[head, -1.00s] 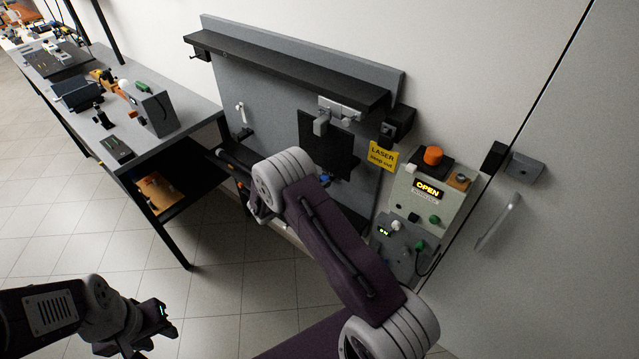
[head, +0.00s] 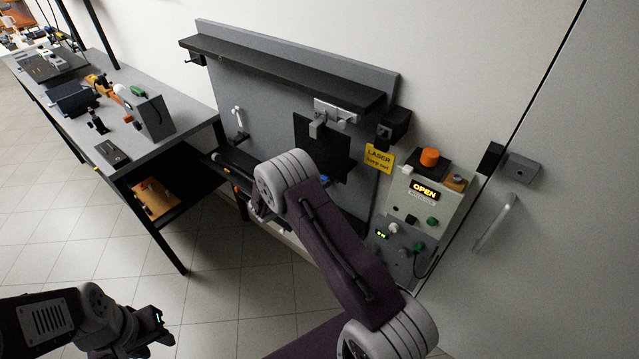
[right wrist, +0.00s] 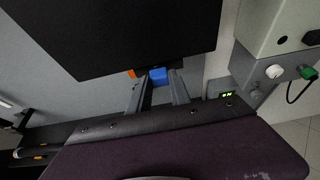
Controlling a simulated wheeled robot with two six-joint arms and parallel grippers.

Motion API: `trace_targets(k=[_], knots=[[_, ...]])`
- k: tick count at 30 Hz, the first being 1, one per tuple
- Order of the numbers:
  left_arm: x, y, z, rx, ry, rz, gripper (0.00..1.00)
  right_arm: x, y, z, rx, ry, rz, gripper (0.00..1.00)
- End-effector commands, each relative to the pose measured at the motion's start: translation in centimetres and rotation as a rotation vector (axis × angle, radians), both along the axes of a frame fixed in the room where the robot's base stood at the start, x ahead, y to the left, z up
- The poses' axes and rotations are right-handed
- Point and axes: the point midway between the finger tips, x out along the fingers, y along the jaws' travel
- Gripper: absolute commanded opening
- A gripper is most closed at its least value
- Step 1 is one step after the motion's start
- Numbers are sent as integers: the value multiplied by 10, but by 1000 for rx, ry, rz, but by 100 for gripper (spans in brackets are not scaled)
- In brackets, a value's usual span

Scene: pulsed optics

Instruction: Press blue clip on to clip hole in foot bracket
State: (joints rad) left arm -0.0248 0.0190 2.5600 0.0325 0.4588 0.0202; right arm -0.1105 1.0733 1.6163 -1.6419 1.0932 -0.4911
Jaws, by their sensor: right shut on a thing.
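The blue clip (right wrist: 158,76) shows between the tips of my right gripper (right wrist: 160,88) in the right wrist view, just under the lower edge of a black panel (right wrist: 130,35). The right gripper is shut on it. In the head view a bit of blue (head: 323,180) shows beside my right arm, which hides most of that gripper. A small orange part (right wrist: 132,73) lies just left of the clip. I cannot make out the foot bracket or its clip hole; the panel covers that area. My left gripper (head: 158,330) is low at the left, away from everything; its jaws are unclear.
The black panel (head: 322,150) hangs in front of a grey backboard (head: 260,110) under a dark shelf (head: 285,75). A control box reading OPEN (head: 428,205) stands to the right. A grey bench (head: 185,105) with devices is at the left. Floor between is clear.

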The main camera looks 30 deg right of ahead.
Motion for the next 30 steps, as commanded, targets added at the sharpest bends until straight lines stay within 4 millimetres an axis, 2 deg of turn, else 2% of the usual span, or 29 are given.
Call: trace_targets(k=[8,9,11,21,30], knots=[[0,0,-3,0,0,0,36,3,-9,0,0,-2,-2,0],[0,0,-3,0,0,0,36,3,-8,0,-1,-1,-1,32],[0,0,-3,0,0,0,36,3,-8,0,-1,-1,-1,49],[0,0,-5,0,0,0,36,2,-4,1,0,0,1,49],[0,0,-23,0,0,0,36,-19,49,23,1,-4,4,49]])
